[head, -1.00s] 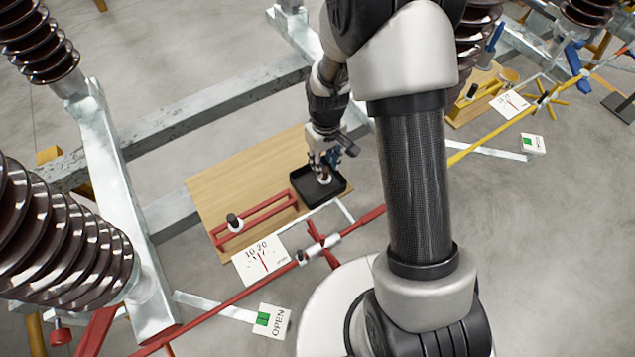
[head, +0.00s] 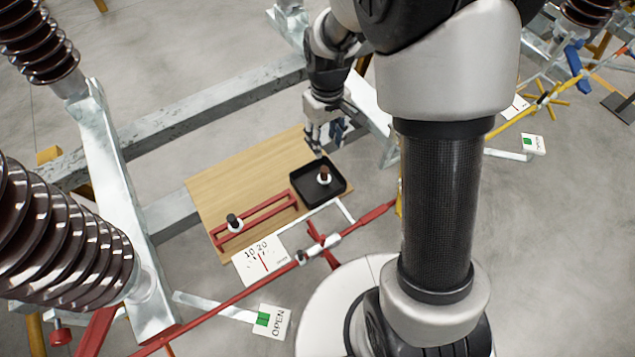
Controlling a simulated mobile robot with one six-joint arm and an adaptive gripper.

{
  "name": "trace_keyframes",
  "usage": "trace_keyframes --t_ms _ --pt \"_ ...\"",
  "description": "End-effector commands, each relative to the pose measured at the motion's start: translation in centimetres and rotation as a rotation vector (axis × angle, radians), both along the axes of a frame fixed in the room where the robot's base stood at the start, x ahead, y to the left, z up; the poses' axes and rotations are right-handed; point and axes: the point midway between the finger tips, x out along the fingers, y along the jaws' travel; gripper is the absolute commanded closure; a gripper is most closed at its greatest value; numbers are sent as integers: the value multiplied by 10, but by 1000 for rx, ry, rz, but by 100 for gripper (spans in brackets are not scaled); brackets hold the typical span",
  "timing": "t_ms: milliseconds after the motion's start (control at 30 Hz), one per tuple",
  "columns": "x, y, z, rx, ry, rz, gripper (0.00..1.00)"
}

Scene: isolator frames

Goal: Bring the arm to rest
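My gripper (head: 325,148) is raised above the far right corner of the wooden board, pointing down. Its fingers look apart, with nothing seen between them. Below and nearer is a black tray (head: 296,191). In the tray stands a small brown piece with a white ring (head: 324,176), apart from the gripper. My arm rises at the right of the view and hides part of the floor and frame behind it.
The wooden board (head: 225,188) carries a red rail (head: 268,209) with a dark knob in a white ring (head: 235,223). A white dial card (head: 261,261), a red rod (head: 240,298) and an OPEN sign (head: 271,321) lie nearer. Large brown insulators (head: 60,235) and grey beams (head: 200,107) stand left.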

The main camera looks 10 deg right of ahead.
Motion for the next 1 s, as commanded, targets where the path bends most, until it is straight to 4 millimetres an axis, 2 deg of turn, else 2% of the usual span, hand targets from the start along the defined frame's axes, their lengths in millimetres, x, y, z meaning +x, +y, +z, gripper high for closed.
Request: trace_keyframes --t_ms 100,200,767,867,1000 --pt "1 0 15 0 -3 0 60" --pt "0 0 21 0 -1 0 60" --pt "-1 0 25 0 -3 -2 60" --pt "-6 0 39 0 -22 -12 60" --pt "-25 0 80 2 -75 -49 60"
